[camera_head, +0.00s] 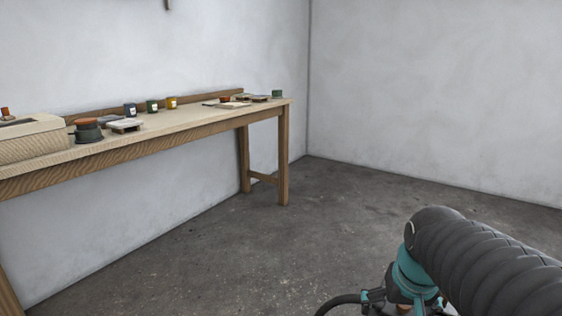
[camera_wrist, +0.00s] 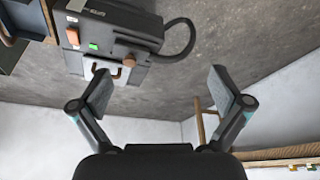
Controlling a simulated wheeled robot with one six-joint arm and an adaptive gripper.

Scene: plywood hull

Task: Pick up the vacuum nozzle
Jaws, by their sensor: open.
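I cannot make out the vacuum nozzle for certain in either view. My gripper (camera_wrist: 160,78) shows in the wrist view with its two fingers spread wide apart and nothing between them. Beyond the left finger is a dark grey machine (camera_wrist: 120,30) with an orange switch, a green light and a brown knob. A black hose (camera_wrist: 188,40) curves from its right side. In the head view my arm fills the lower right corner, and my gripper is not clearly seen there.
A long wooden workbench (camera_head: 200,120) stands along the left wall. It bears a pale wooden box (camera_head: 35,140), a dark round tool (camera_head: 88,133), several small jars and flat pieces. The concrete floor (camera_head: 240,250) between bench and arm is clear.

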